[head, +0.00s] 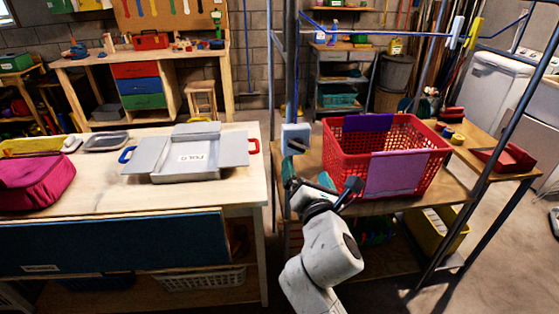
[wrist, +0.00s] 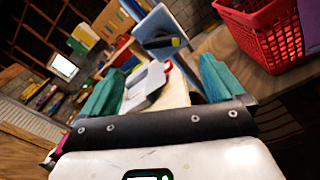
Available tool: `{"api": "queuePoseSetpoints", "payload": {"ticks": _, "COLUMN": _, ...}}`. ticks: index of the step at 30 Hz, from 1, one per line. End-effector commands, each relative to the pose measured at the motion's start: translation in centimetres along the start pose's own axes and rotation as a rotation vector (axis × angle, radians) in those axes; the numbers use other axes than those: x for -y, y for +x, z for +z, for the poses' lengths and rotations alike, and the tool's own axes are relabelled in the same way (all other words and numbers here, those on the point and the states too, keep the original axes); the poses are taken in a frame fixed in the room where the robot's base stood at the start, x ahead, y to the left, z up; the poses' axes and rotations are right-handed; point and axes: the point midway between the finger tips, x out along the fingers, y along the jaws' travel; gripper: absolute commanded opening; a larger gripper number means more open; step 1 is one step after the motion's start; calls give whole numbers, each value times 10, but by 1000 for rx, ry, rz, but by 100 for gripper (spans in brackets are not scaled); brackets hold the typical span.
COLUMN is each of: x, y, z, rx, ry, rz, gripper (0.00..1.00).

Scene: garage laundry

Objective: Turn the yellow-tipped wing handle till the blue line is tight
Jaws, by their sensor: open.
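The light blue winch box (head: 295,133) is fixed to the grey post, left of the red basket. Its dark wing handle (head: 297,146) sticks out low on the box. In the wrist view the box (wrist: 154,22) is ahead, and the handle (wrist: 160,43) shows a yellow tip at its right end. The blue line (head: 390,34) runs across the top of the frame from the post to the right; its tension is hard to judge. My gripper (head: 308,180) is open and empty, just below the box and apart from the handle. Its teal fingers (wrist: 162,70) show in the wrist view.
A red laundry basket (head: 420,130) with purple cloths stands on a wooden table to the right, near my gripper. A workbench to the left bears a grey folding tray (head: 190,172) and a pink bag (head: 35,182). Grey posts rise beside the table.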

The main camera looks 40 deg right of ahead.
Motion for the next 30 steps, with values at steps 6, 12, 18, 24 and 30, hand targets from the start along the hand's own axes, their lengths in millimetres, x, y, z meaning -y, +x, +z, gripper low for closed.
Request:
{"api": "queuePoseSetpoints", "payload": {"ticks": 6, "x": 0, "y": 38, "z": 1, "rx": 0, "ry": 2, "rz": -2, "gripper": 96}}
{"api": "queuePoseSetpoints", "payload": {"ticks": 12, "x": 0, "y": 72, "z": 1, "rx": -1, "ry": 4, "rz": -2, "gripper": 96}}
{"api": "queuePoseSetpoints", "payload": {"ticks": 18, "x": 1, "y": 92, "z": 0, "rx": -2, "ry": 4, "rz": -2, "gripper": 96}}
{"api": "queuePoseSetpoints", "payload": {"ticks": 24, "x": 1, "y": 98, "z": -1, "rx": -4, "ry": 5, "rz": -2, "gripper": 96}}
{"api": "queuePoseSetpoints", "payload": {"ticks": 30, "x": 1, "y": 97, "z": -1, "rx": -4, "ry": 5, "rz": -1, "gripper": 94}}
